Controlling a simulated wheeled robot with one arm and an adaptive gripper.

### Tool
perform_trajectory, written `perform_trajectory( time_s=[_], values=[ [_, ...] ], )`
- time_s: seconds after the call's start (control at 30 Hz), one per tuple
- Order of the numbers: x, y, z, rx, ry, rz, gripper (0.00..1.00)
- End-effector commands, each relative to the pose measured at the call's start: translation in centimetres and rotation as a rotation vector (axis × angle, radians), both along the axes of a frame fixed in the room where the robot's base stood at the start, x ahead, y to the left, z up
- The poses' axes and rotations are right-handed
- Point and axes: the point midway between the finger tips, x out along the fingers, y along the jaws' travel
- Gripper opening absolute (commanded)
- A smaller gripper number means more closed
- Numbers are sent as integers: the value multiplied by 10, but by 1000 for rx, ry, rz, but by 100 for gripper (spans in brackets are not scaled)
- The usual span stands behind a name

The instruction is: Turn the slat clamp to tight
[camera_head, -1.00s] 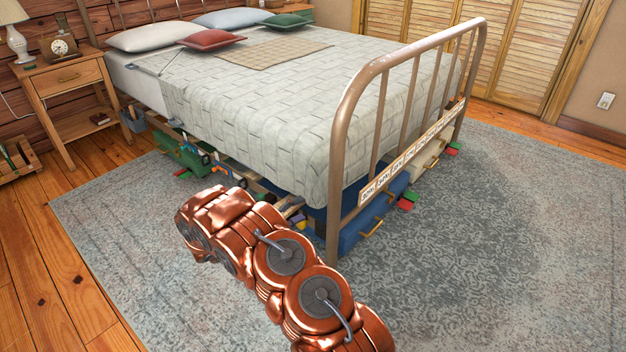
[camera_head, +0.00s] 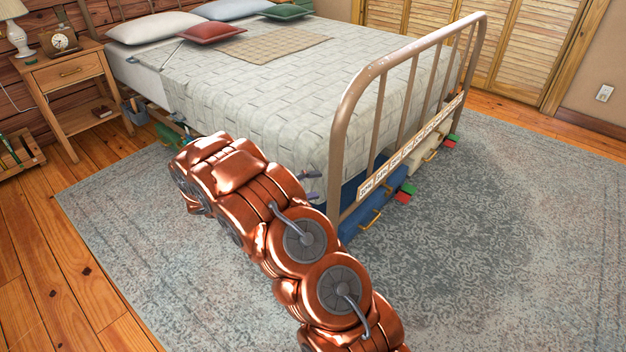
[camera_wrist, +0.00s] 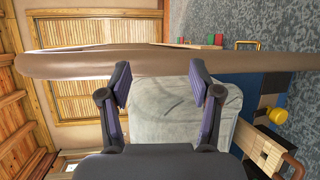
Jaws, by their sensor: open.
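I cannot make out the slat clamp for certain in either view. A yellow round knob-like piece (camera_wrist: 277,116) shows at the right of the wrist view, beside wooden parts (camera_wrist: 262,150) under the bed; I cannot tell whether it belongs to the clamp. My gripper (camera_wrist: 160,83) is open and empty, its two dark purple fingers apart, with the pale bedding (camera_wrist: 170,112) and the brown bed rail (camera_wrist: 75,66) beyond them. In the head view the fingertips (camera_head: 311,185) show by the bed's side near the foot end; my arm hides much of the space under the bed.
The metal footboard (camera_head: 341,130) stands right of my arm. A blue drawer (camera_head: 360,216) and a cream one (camera_head: 424,160) stick out beneath it. A nightstand (camera_head: 70,76) is at the far left. The patterned rug (camera_head: 480,260) is clear at the right.

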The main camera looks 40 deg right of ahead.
Motion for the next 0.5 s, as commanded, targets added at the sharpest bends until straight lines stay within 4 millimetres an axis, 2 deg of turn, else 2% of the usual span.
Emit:
perform_trajectory(
  time_s=[0.13, 0.5],
  values=[
    [-5, 0, 11, 12, 0, -13, 64],
    [-7, 0, 12, 17, 2, -17, 64]
  ],
)
